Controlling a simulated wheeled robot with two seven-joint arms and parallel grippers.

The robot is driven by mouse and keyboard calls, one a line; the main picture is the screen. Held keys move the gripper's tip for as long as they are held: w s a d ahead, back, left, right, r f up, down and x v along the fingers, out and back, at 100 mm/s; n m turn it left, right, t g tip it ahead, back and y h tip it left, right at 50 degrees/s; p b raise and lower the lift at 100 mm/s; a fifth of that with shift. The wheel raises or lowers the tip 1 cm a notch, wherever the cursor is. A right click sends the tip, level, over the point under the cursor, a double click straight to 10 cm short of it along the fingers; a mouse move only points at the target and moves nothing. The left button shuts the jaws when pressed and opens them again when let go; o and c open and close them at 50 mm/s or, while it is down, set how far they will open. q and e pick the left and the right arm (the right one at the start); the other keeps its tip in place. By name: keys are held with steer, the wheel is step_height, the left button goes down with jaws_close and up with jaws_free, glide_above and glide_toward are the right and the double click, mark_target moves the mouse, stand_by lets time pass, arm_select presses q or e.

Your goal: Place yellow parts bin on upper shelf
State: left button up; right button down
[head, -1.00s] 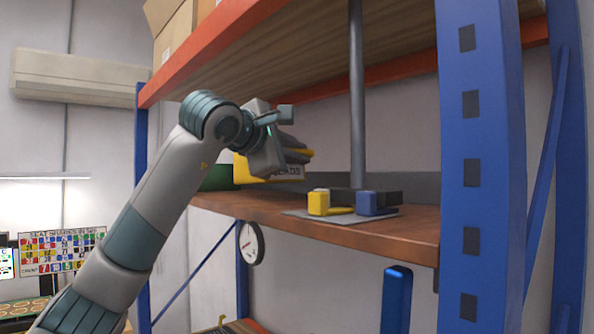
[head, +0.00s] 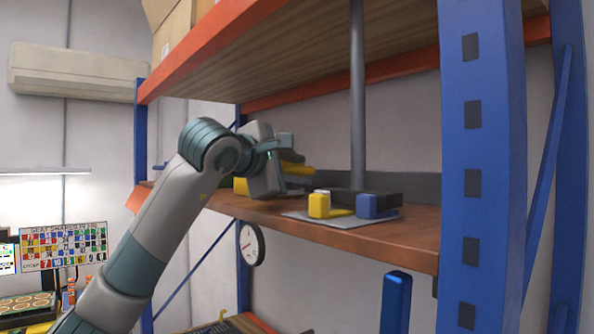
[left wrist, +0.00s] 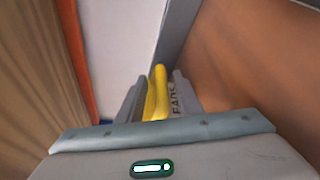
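Part of a label with dark letters shows beside the right finger. The bin is at or very near the shelf board; its underside is hidden, so I cannot tell if it touches. My right gripper is not in view.
A yellow block (head: 319,205) and a blue block (head: 367,206) sit on a grey mat to the right, with a black box (head: 385,195) behind. A grey pole (head: 357,95) and a blue upright (head: 482,150) flank the space. A board with cartons is overhead.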

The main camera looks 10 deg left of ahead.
arm_select(q)
steer(key=shift+s, duration=0.15)
steer(key=shift+s+a+b, duration=0.25)
steer(key=shift+s+b, duration=0.3)
steer(key=shift+b, duration=0.1)
steer(key=b+v, duration=0.5)
steer(key=v, duration=0.5)
steer(key=shift+w+r+b, duration=0.1)
steer(key=shift+b, duration=0.2)
steer(key=shift+s+a+r, duration=0.1)
steer(key=shift+s+a, duration=0.05)
steer(key=shift+s, duration=0.15)
stand_by(0.4)
